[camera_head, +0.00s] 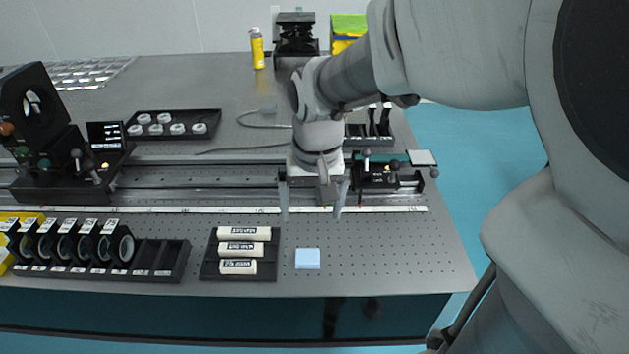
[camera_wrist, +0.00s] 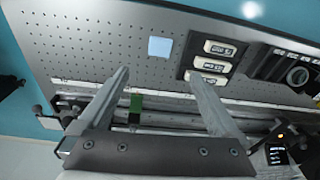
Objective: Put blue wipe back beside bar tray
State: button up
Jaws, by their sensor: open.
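The blue wipe (camera_head: 307,259) is a small pale-blue square lying flat on the perforated table top, just right of the bar tray. The bar tray (camera_head: 210,268) is black and holds three white labelled bars. In the wrist view the wipe (camera_wrist: 160,48) lies beyond my fingertips, with the tray (camera_wrist: 185,64) to its right. My gripper (camera_head: 313,217) is open and empty, above the rail and ruler area, behind the wipe and apart from it. Its two spread fingers also show in the wrist view (camera_wrist: 160,77).
A long rail (camera_head: 220,180) with a white ruler strip runs across the table behind the wipe. A black rack of ring mounts (camera_head: 165,262) stands left of the tray. An optical mount (camera_head: 378,176) sits on the rail. The perforated surface right of the wipe is clear.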

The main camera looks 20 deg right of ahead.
jog(key=s+r+n+t, duration=0.2)
jog(key=s+r+t, duration=0.2)
jog(key=s+r, duration=0.4)
jog(key=shift+s+n, duration=0.3)
jog(key=shift+s, duration=1)
notch_tip(320, 180, up, 8)
jog(key=p, duration=0.8)
jog(key=shift+f, duration=0.1)
jog(key=shift+c, duration=0.2)
